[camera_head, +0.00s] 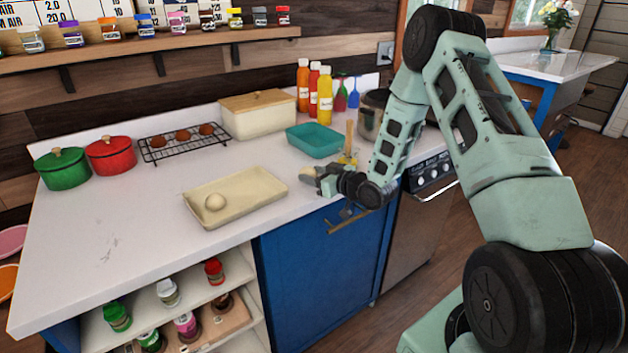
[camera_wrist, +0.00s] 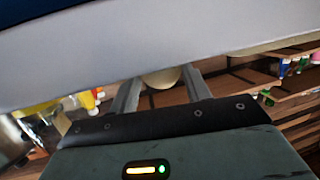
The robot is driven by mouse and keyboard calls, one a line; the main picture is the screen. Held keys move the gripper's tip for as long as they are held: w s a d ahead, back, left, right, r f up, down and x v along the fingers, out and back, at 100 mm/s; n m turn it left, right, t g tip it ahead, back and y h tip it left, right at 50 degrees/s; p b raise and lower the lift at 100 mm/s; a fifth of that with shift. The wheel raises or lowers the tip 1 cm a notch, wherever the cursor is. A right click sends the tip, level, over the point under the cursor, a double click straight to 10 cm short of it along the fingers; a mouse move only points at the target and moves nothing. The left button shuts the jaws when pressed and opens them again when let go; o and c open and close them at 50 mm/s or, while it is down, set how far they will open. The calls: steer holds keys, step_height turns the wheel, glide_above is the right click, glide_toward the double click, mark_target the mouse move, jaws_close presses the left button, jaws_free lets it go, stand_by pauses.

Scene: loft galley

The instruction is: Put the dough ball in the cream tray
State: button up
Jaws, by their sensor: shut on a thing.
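The cream tray (camera_head: 250,195) lies on the white counter near its front edge. One pale round dough ball (camera_head: 215,202) rests inside it, toward the left. My gripper (camera_head: 309,175) is just right of the tray, low over the counter's front part. It is shut on a pale rounded thing, which looks like another dough ball (camera_wrist: 162,78), between the two fingers in the wrist view. The upper part of this held ball is hidden there by a large pale surface. In the head view it is small and mostly covered by my gripper.
A teal tray (camera_head: 315,141) and a lidded cream box (camera_head: 257,115) stand behind. A wire rack (camera_head: 183,142) with brown items and green (camera_head: 62,168) and red (camera_head: 111,155) pots are at the left. Bottles and a steel pot stand at the back right. The left front counter is clear.

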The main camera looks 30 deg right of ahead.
mark_target(315, 175)
step_height(315, 175, up, 8)
steer(key=shift+r+b, duration=0.2)
steer(key=shift+b, duration=0.35)
